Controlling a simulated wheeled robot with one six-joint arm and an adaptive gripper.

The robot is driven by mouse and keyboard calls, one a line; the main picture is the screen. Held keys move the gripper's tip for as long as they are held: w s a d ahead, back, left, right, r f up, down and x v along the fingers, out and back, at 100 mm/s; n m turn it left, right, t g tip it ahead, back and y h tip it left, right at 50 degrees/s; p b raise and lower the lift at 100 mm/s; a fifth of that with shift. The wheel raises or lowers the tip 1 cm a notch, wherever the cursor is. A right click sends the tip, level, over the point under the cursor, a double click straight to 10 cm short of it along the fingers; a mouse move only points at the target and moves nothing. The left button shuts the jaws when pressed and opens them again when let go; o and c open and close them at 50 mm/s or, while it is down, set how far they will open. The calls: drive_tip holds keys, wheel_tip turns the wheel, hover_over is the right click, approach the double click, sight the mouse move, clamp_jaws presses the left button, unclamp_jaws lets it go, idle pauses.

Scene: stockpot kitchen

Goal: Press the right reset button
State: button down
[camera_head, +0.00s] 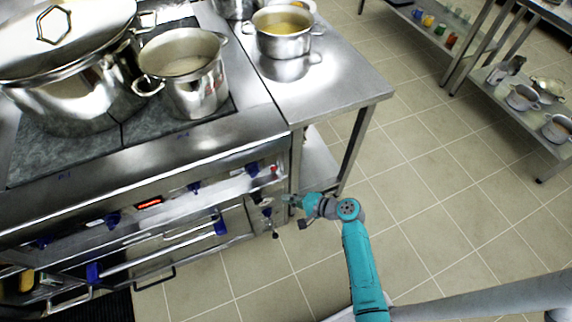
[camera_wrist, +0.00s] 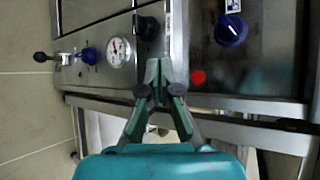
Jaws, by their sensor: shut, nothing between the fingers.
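A small round red button (camera_wrist: 198,77) sits on the stove's steel front panel, just right of my fingertips in the wrist view. It also shows as a small red spot near the right end of the panel in the head view (camera_head: 274,169). My gripper (camera_wrist: 158,68) is shut and empty, its fingertips pointing at the panel beside the button. I cannot tell whether they touch the panel. In the head view my gripper (camera_head: 289,201) is at the stove's right front corner, lower than the button.
Near the button are a blue knob (camera_wrist: 231,30), a pressure gauge (camera_wrist: 116,52), a black knob (camera_wrist: 147,28) and a black-tipped lever (camera_wrist: 41,57). Pots stand on the stove, and a steel table (camera_head: 335,85) adjoins it. The tiled floor (camera_head: 430,190) to the right is clear.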

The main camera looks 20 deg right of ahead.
sight(274, 168)
drive_tip(key=shift+w+d+r, duration=0.1)
drive_tip(key=shift+w+d, duration=0.05)
drive_tip(key=shift+d, duration=0.1)
drive_tip(key=shift+w, duration=4.4)
drive_tip(key=shift+w, duration=0.1)
drive_tip(key=shift+w, duration=0.35)
drive_tip(key=shift+w, duration=0.4)
drive_tip(key=shift+s, duration=0.85)
